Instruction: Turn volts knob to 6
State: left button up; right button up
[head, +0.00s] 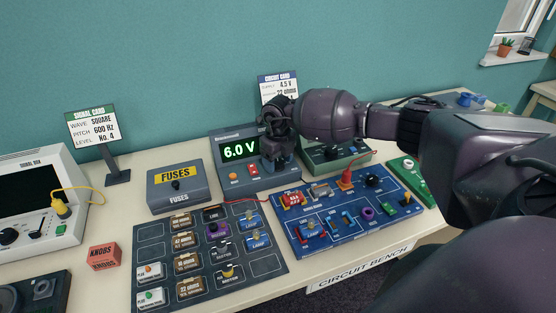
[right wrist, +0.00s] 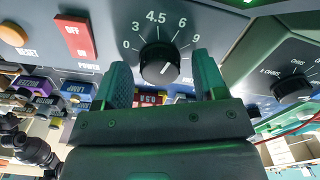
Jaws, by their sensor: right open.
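The power supply (head: 225,140) stands at the back of the bench, and its green display (head: 240,150) reads 6.0 V. In the right wrist view its black volts knob (right wrist: 158,60) sits below a scale marked 0, 3, 4.5, 6 and 9. A white mark shows on the knob, but its exact aim is hard to tell. My right gripper (right wrist: 162,80) is open, with one finger on each side of the knob and visible gaps between. In the head view the right gripper (head: 277,168) covers the knob. My left gripper is not in view.
A red power switch (right wrist: 75,38) and an orange reset button (right wrist: 12,34) are left of the knob. A green meter (head: 345,158) stands close on the right. The blue circuit board (head: 335,235) and parts tray (head: 265,268) lie in front. A circuit card (head: 277,82) stands behind.

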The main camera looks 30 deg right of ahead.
aim_at(278, 162)
notch_tip(278, 162, up, 11)
jog(key=shift+b, duration=0.3)
jog(key=shift+f, duration=0.15)
dwell(0.6)
